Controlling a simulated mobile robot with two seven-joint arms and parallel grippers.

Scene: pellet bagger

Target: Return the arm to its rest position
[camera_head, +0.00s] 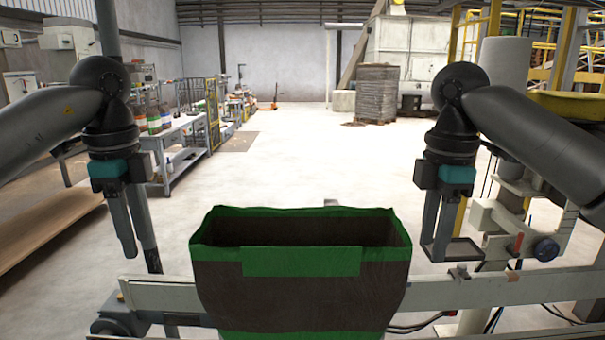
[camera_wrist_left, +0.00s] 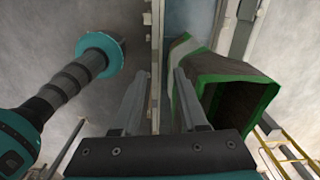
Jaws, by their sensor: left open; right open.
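My left gripper (camera_head: 138,258) hangs pointing down, left of the bag, with its two fingers apart. In the left wrist view its open fingers (camera_wrist_left: 160,85) hold nothing, and the bag is to their right. My right gripper (camera_head: 433,248) hangs pointing down, right of the bag, with its fingers apart and no bag between them. A dark bag (camera_head: 300,290) with green trim stands open-topped between the two grippers, apart from both. It also shows in the left wrist view (camera_wrist_left: 228,72). Its inside is dark and its contents cannot be seen.
A pale rail (camera_head: 510,290) runs behind the bag. Shelves and a bench (camera_head: 180,140) stand at the back left, and a wooden surface (camera_head: 40,220) at the left. The middle floor is clear.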

